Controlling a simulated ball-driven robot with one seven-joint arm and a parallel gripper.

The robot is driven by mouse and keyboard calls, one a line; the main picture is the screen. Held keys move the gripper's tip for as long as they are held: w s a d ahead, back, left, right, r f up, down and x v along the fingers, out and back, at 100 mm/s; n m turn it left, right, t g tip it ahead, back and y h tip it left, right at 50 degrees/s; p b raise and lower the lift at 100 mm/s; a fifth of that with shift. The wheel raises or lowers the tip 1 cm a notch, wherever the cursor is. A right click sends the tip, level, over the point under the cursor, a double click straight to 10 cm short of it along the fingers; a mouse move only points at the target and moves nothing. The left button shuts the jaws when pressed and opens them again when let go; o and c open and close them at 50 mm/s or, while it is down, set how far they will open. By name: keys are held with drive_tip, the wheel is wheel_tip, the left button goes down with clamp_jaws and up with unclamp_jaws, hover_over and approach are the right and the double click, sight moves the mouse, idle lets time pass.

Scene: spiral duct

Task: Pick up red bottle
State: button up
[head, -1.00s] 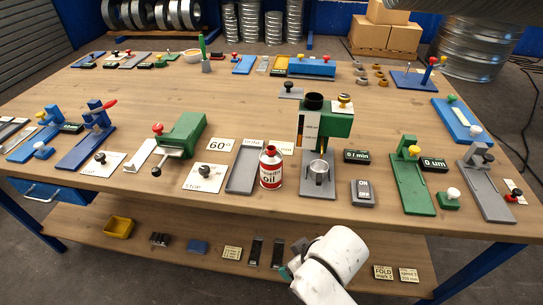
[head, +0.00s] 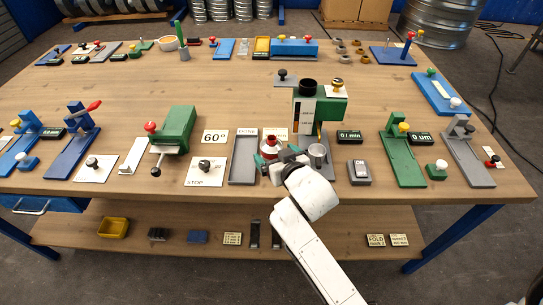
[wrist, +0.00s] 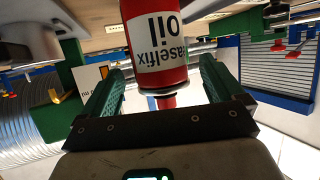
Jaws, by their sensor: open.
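The red bottle (head: 270,147) with a white label stands near the front edge of the workbench, partly hidden by my gripper. In the wrist view the red bottle (wrist: 158,38) shows upside down, its label reading "oil", with its narrow neck towards my palm. My gripper (head: 284,158) is at the bottle's upper part. In the wrist view the two green fingers of my gripper (wrist: 160,72) are open, one on each side of the bottle's neck end, with visible gaps.
A grey tray (head: 243,158) lies just left of the bottle. A green machine (head: 330,106) with a metal cup (head: 317,154) stands close on the right. A grey ON switch (head: 359,171) is further right.

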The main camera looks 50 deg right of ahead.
drive_tip(key=shift+f+p+x, duration=0.1)
drive_tip(key=shift+p+x, duration=0.15)
drive_tip(key=shift+x, duration=1.1)
drive_tip(key=shift+f+p+x, duration=0.15)
drive_tip(key=shift+p+x, duration=0.1)
drive_tip(key=shift+x, duration=1.1)
drive_tip(key=shift+s, duration=0.1)
drive_tip(key=c, duration=1.2)
drive_tip(key=shift+r, duration=0.15)
drive_tip(key=shift+c, duration=0.2)
